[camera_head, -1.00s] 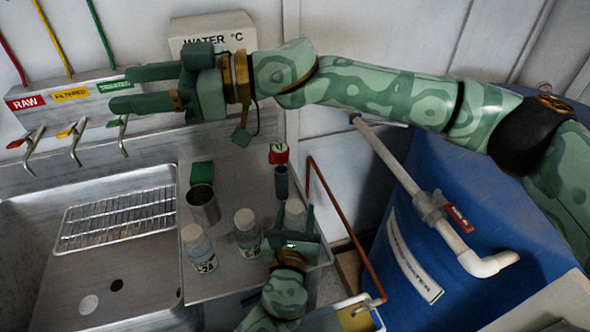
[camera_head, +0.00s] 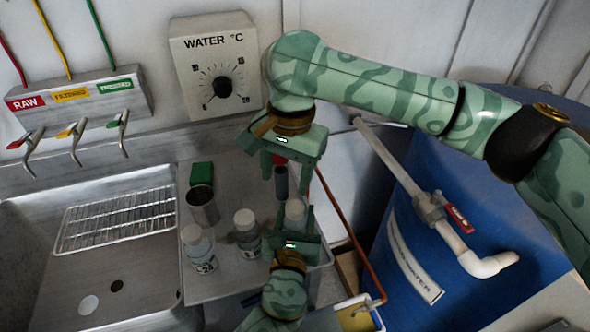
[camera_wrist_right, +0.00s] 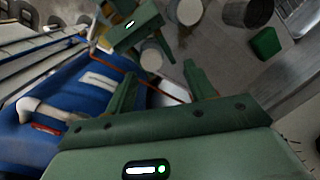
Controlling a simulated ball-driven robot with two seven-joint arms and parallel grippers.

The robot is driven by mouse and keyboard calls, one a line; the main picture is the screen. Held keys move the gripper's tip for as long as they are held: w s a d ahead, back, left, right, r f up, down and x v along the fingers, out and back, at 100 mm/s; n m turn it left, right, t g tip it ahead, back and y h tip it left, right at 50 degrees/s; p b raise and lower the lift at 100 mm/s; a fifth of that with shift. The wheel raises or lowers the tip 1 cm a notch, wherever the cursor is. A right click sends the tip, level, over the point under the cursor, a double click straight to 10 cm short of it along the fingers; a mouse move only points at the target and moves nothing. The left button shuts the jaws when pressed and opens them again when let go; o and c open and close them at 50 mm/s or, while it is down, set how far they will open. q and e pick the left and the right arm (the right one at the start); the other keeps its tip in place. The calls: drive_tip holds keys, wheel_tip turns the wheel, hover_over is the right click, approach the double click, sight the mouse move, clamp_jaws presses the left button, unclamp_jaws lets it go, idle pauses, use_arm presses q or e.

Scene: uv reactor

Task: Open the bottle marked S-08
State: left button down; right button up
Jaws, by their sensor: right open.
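Three white-capped bottles stand on the steel counter: a left one (camera_head: 197,250), a middle one (camera_head: 246,233) and a right one (camera_head: 295,213). The left label appears to end in 24; I cannot read S-08 on any. My left gripper (camera_head: 290,232) is low, at the right bottle and partly covering it; whether its jaws touch the bottle is unclear. My right gripper (camera_head: 285,170) is open and points down above the counter behind the right bottle. In the right wrist view the right bottle's white cap (camera_wrist_right: 151,55) shows beyond my open, empty right fingers (camera_wrist_right: 163,75).
A metal cup (camera_head: 203,207) and a green box (camera_head: 201,174) stand behind the bottles. A dark tube (camera_head: 281,183) with a red top is beside my right gripper. The sink with a wire rack (camera_head: 115,220) is left; a blue barrel (camera_head: 470,200) and white pipe (camera_head: 440,225) are right.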

sight(295, 206)
drive_tip(key=shift+d+h, duration=0.3)
drive_tip(key=shift+d, duration=0.25)
drive_tip(key=shift+w+d+f, duration=0.15)
drive_tip(key=shift+d+f, duration=0.1)
wheel_tip(295, 206, down, 8)
drive_tip(key=shift+r, duration=0.2)
drive_tip(key=c, duration=1)
